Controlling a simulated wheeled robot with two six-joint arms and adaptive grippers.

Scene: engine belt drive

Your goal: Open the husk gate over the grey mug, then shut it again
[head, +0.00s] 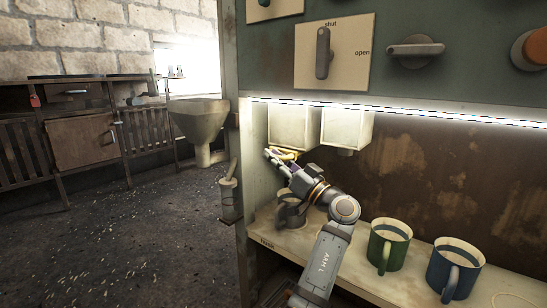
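The grey mug (291,211) stands on the shelf by the "husk" label, partly hidden behind my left arm. A pale square chute (290,124) hangs above it. My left gripper (274,158) is just under this chute and above the mug, pointing left and away. The fingers are too small and overlapped to tell open from shut. The gate's own position is hidden. My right gripper is out of view.
A second chute (346,129) hangs to the right. A green mug (387,246) and a blue mug (454,270) stand right of my arm on the shelf (412,281). Above, a grey lever (323,53) stands upright at "shut". A post edges the bay on the left.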

